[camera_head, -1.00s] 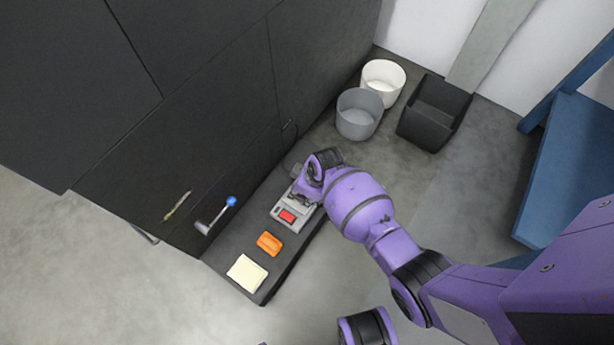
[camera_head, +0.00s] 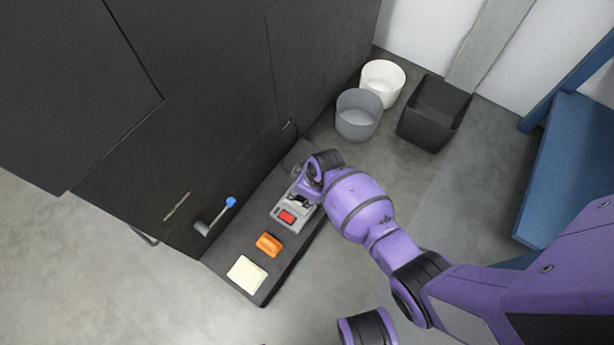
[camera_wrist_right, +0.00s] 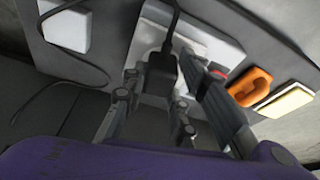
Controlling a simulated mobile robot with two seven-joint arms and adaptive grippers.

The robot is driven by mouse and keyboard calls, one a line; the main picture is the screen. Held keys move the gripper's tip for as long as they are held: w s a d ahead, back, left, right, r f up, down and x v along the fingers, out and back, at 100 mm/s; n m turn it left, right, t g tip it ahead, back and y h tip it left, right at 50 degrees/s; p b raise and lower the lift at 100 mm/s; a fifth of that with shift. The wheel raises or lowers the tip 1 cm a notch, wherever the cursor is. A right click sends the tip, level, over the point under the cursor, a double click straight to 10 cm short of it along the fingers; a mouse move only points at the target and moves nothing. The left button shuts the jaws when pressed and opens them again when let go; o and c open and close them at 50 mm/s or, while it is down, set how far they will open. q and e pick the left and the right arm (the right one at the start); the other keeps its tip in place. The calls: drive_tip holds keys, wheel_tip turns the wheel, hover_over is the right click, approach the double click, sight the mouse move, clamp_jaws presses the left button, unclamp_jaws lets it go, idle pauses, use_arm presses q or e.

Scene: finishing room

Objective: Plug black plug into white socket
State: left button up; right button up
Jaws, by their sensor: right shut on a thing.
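The black plug (camera_wrist_right: 160,72) shows in the right wrist view, with its cord running up out of the picture. My right gripper (camera_wrist_right: 161,80) is shut on the plug, with a finger on either side. Behind the plug lies a pale block (camera_wrist_right: 205,45) with a red switch. In the head view this grey-white block (camera_head: 293,212) sits on the dark bench, partly under my right gripper (camera_head: 303,196). A smaller white block (camera_wrist_right: 67,28) stands to its left in the wrist view. I cannot tell whether the plug's prongs are in a socket. My left gripper is out of view.
An orange object (camera_head: 269,244) and a cream pad (camera_head: 247,274) lie on the dark bench (camera_head: 262,293). A blue-tipped handle (camera_head: 230,202) juts from the dark cabinet (camera_head: 210,130). Grey (camera_head: 358,115), white (camera_head: 383,80) and black bins (camera_head: 435,112) stand behind.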

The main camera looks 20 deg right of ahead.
drive_tip(key=shift+w+r, duration=0.1)
drive_tip(key=o, duration=0.9)
drive_tip(key=o, duration=0.6)
drive_tip(key=shift+c, duration=0.2)
drive_tip(key=shift+r+p, duration=2.95)
drive_tip(key=shift+r, duration=0.55)
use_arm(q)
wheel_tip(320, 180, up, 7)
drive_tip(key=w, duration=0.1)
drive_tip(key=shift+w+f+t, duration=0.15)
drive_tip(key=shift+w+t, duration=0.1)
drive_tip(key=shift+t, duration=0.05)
